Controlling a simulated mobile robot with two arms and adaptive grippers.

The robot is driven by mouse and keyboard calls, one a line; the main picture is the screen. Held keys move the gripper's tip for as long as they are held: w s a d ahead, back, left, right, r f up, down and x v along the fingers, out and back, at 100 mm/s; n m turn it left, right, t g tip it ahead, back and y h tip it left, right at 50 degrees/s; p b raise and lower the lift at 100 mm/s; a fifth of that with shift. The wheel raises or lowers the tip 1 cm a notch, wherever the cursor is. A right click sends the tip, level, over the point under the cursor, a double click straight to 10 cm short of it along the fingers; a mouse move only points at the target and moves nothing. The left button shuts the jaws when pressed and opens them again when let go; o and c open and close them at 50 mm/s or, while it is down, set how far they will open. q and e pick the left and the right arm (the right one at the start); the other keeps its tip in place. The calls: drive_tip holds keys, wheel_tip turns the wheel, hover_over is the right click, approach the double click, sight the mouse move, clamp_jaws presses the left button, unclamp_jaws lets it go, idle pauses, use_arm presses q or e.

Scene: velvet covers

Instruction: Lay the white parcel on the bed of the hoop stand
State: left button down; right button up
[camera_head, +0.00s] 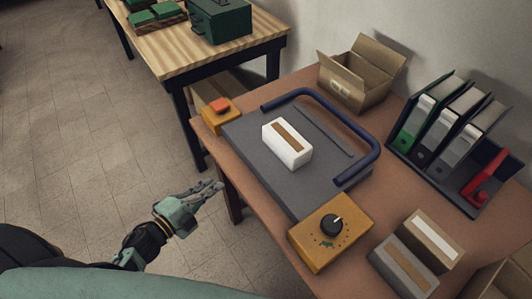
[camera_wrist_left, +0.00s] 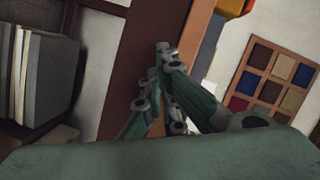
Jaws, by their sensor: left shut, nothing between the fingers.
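The white parcel (camera_head: 287,143) with a brown strip on top lies on the grey bed of the hoop stand (camera_head: 258,128). The dark blue hoop (camera_head: 372,133) runs round the far and right side of the bed. My left gripper (camera_head: 216,187) is off the table's front edge, over the floor, apart from the parcel and the stand. In the left wrist view its fingers (camera_wrist_left: 165,50) are together with nothing between them. The parcel is not seen in the left wrist view. My right gripper is not in view.
An orange box with a dial (camera_head: 328,236) and an orange box with a red button (camera_head: 221,108) flank the bed. An open carton (camera_head: 358,80), binders (camera_head: 445,135) and small boxes (camera_head: 403,265) stand on the table. Another table (camera_head: 170,62) is behind.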

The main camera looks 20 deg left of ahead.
use_arm(q)
drive_tip(key=s+d+r+m+g+h, duration=0.1)
drive_tip(key=d+r+m+h, duration=0.25)
drive_tip(key=r, duration=0.25)
drive_tip(key=s+d+r+m+h, duration=0.1)
drive_tip(key=d+r+m+h, duration=0.1)
drive_tip(key=r+m, duration=0.3)
drive_tip(key=p, duration=0.3)
approach(276, 147)
drive_tip(key=x, duration=0.6)
drive_tip(key=shift+w+r, duration=0.1)
drive_tip(key=shift+w+d, duration=0.3)
drive_tip(key=shift+d, duration=0.05)
drive_tip(key=shift+x, duration=1.95)
drive_tip(key=shift+s+a, duration=0.1)
drive_tip(key=shift+a, duration=0.05)
